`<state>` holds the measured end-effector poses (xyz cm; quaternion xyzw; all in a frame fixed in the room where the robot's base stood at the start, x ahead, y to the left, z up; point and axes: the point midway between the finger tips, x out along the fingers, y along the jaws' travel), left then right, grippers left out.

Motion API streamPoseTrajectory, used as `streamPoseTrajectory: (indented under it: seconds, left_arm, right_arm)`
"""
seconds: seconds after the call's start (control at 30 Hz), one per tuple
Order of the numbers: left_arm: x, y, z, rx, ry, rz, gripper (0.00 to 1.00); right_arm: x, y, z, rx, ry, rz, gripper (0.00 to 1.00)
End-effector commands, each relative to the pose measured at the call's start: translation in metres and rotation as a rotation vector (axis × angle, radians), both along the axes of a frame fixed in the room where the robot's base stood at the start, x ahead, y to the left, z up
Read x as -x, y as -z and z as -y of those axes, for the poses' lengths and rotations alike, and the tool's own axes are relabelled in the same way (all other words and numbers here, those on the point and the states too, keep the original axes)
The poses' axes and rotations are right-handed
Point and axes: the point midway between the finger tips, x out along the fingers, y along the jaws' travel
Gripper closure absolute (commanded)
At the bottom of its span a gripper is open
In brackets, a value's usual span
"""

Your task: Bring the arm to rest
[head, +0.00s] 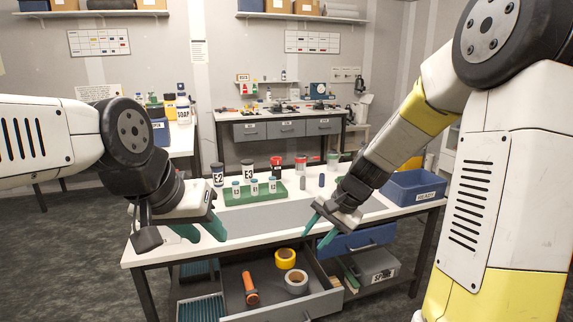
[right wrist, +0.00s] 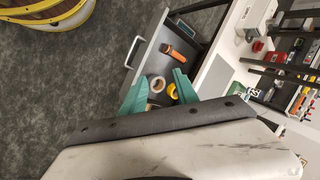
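My left gripper (head: 203,230) is at the left front of the white bench (head: 165,243), its teal fingers spread with nothing seen between them. My right gripper (head: 318,232) is above the bench's front edge, near the open drawer (head: 233,278). Its teal fingers are apart and empty; they also show in the right wrist view (right wrist: 158,92), with the drawer beyond them. The drawer holds an orange-handled tool (head: 250,288), a yellow tape roll (head: 285,258) and a grey tape roll (head: 296,281).
A green tray (head: 249,197) with small labelled vials stands on the bench, with cups E2 (head: 217,174) and E3 (head: 247,169) behind. A blue bin (head: 413,187) is at the right end. A grey mat (head: 265,217) lies bare in front. The open drawer juts forward.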

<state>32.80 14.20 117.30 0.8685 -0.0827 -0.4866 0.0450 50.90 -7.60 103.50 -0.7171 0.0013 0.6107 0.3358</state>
Motion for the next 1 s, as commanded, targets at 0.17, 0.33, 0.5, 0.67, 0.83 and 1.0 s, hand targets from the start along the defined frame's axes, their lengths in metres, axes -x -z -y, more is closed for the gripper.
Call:
streamPoseTrajectory:
  seconds: [0.17,0.33,0.5,0.67,0.83,1.0]
  left_arm:
    - [0.000,0.000,0.000,0.000,0.000,0.000,0.64]
    - [0.000,0.000,0.000,0.000,0.000,0.000,0.64]
    - [0.000,0.000,0.000,0.000,0.000,0.000,0.64]
    - [0.000,0.000,0.000,0.000,0.000,0.000,0.64]
    - [0.000,0.000,0.000,0.000,0.000,0.000,0.64]
    - [0.000,0.000,0.000,0.000,0.000,0.000,0.64]
  right_arm:
    - [0.049,-0.066,0.013,0.097,-0.147,0.146,0.64]
    - [0.101,-0.107,0.030,0.212,-0.266,0.267,0.64]
    - [0.148,-0.129,0.049,0.328,-0.350,0.364,0.64]
    - [0.173,-0.136,0.062,0.401,-0.390,0.414,0.64]
    - [0.181,-0.137,0.066,0.428,-0.403,0.428,0.64]
    - [0.181,-0.137,0.066,0.428,-0.403,0.428,0.64]
